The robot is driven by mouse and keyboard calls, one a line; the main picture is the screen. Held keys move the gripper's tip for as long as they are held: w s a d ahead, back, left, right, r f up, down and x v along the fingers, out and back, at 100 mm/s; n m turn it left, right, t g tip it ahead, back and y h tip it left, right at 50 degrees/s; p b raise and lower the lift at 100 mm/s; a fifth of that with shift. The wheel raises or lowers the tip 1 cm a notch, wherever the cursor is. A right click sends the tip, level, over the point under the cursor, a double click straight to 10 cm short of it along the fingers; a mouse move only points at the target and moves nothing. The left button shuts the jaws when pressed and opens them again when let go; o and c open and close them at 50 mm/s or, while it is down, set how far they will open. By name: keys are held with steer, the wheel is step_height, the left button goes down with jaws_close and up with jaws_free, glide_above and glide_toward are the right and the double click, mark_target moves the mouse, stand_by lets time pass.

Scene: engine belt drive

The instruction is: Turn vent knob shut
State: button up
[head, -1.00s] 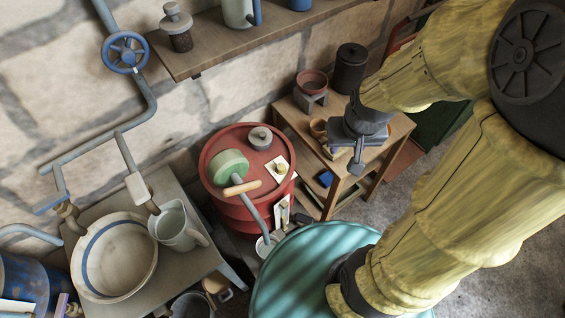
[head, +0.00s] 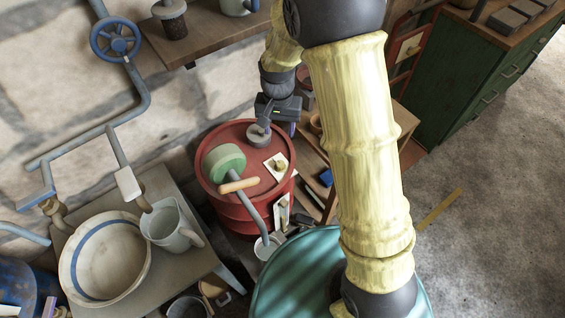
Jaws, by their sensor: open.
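The red drum (head: 232,190) stands in the middle of the head view. On its top are a grey round cap (head: 257,138), a green round part (head: 222,162) with a wooden-handled crank (head: 238,185), and a small brass knob (head: 280,164) on a white plate. I cannot tell for sure which is the vent knob; the brass knob looks most like it. My gripper (head: 266,124) points down above the drum's far right edge, close to the grey cap, and overlaps it in the picture. It is open, with nothing seen between its fingers. Whether it touches the cap is unclear.
A shelf (head: 205,40) runs along the wall behind. A wooden side table (head: 402,118) stands right of the drum, partly hidden by my arm. A teal drum (head: 290,275) stands in front. A grey table with a bowl (head: 105,258) and jug (head: 172,232) is at left.

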mark_target(280, 164)
step_height(280, 164, down, 17)
steer(key=shift+f+p, duration=0.2)
steer(key=shift+p, duration=0.2)
stand_by(0.5)
steer(key=c, duration=1)
